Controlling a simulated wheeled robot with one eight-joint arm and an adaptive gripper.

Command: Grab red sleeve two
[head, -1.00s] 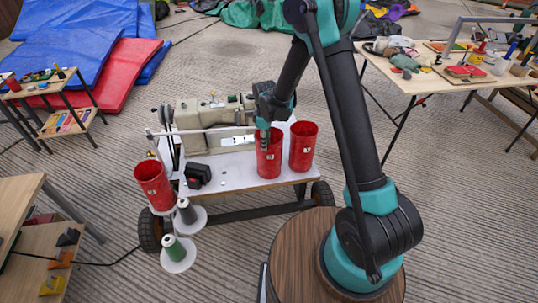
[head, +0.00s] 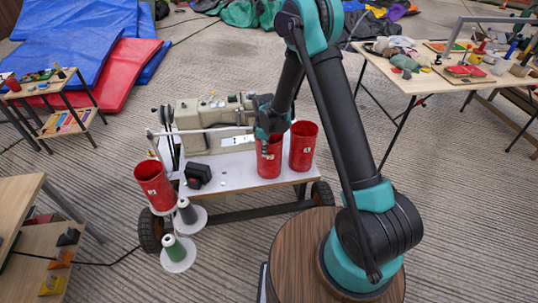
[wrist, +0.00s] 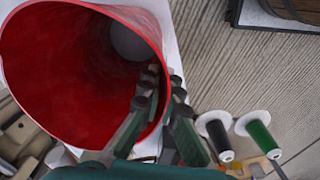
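Three red sleeves with small white labels stand around the sewing machine; the label numbers are too small for me to read. The middle sleeve (head: 270,163) stands upright on the white tabletop. The right sleeve (head: 303,149) stands close beside it, and the left sleeve (head: 153,184) is at the table's left end. My gripper (head: 265,141) is at the middle sleeve's rim. In the wrist view a red sleeve (wrist: 60,75) fills the upper left, and my fingers (wrist: 163,82) straddle its wall, close together. I cannot tell whether they press on it.
The sewing machine (head: 215,122) stands just behind the sleeves. A black box (head: 198,174) lies on the tabletop (head: 232,176). A black spool (head: 187,211) and a green spool (head: 174,249) stand at the front left.

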